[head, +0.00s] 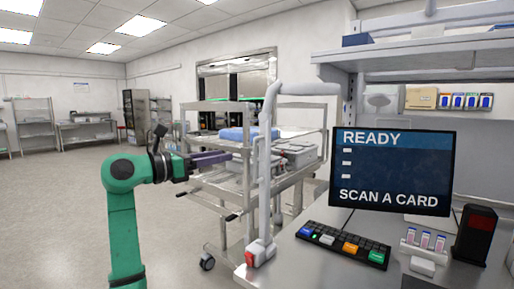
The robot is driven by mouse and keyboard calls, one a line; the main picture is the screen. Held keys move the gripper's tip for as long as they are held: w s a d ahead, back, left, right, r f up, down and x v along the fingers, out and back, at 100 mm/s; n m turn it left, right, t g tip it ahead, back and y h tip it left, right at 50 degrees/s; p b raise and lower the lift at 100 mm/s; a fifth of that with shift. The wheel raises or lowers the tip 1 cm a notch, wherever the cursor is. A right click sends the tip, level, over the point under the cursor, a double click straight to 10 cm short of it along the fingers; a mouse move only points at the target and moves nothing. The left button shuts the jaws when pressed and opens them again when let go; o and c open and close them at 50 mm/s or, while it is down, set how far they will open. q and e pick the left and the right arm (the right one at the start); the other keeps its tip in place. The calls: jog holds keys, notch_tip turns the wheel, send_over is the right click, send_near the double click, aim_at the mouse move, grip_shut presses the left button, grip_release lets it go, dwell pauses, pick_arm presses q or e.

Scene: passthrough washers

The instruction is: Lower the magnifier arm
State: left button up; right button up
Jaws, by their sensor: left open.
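The magnifier arm (308,89) is a thick pale grey tube. It bends over at the top of an upright post (265,185) and runs to the right, raised high, toward the shelf. The post stands at the left edge of the bench on a white base with a red part (251,257). A pale rounded shape behind the screen may be the magnifier head; I cannot tell. My left gripper (222,158) is left of the post, apart from it, with its dark purple fingers pointing right. It is open and appears empty. My right gripper is out of view.
A metal bench (300,268) carries a screen (392,172), a keyboard (343,244), a small rack of vials (424,247) and a dark block (474,235). A shelf (410,55) overhangs it. A steel cart (222,186) stands behind my gripper. The floor at left is clear.

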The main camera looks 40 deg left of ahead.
pick_arm(q)
jog(key=w+p, duration=0.1)
jog(key=w, duration=0.3)
jog(key=w+d+p, duration=0.1)
jog(key=w+p, duration=0.1)
jog(key=w, duration=0.2)
jog(key=w+d+p, duration=0.1)
jog(key=w, duration=0.3)
jog(key=shift+w+d, duration=0.15)
jog(key=shift+f, duration=0.1)
jog(key=shift+c, duration=1)
jog(key=c, duration=0.5)
grip_shut()
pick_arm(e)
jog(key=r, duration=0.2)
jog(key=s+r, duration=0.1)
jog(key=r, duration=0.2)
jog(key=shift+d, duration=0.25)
